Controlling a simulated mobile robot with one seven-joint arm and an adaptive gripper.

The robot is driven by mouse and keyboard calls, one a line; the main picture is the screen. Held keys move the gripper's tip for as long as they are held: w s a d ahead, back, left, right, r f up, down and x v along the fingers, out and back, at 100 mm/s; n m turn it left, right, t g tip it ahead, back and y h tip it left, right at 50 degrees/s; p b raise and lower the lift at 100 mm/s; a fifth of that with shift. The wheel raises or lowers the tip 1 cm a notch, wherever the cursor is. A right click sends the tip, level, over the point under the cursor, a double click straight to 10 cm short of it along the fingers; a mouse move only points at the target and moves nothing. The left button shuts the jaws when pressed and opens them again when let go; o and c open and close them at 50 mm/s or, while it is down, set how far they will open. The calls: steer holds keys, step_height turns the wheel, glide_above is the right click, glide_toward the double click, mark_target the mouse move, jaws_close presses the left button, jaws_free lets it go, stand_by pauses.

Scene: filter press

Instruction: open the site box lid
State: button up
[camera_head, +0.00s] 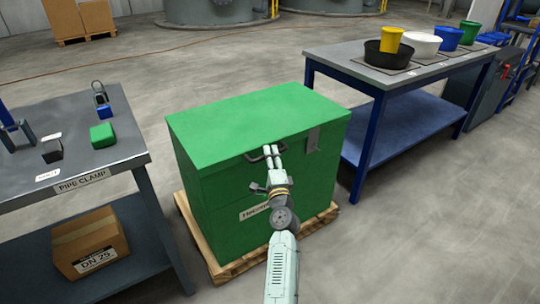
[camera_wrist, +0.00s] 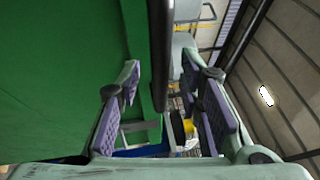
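The green site box (camera_head: 235,195) stands on a wooden pallet in the head view, with a label on its front. Its lid (camera_head: 255,115) lies flat and looks shut. A dark handle (camera_head: 254,157) sits on the front near the lid's edge. My gripper (camera_head: 274,149) is at the handle and hides part of it. In the wrist view my gripper (camera_wrist: 168,88) is open, its purple-padded fingers apart. Green box surface fills the left side there.
A grey latch plate (camera_head: 313,139) is on the box's front right. A table (camera_head: 105,165) with pipe clamp parts stands at left, a carton (camera_head: 90,243) on its shelf. A blue-legged bench (camera_head: 345,58) with tubs stands close at right. The floor in front is clear.

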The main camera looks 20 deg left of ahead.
steer(key=shift+w+a+r, duration=0.15)
steer(key=shift+w+a, duration=0.15)
steer(key=shift+w, duration=0.15)
jaws_close()
stand_by(0.7)
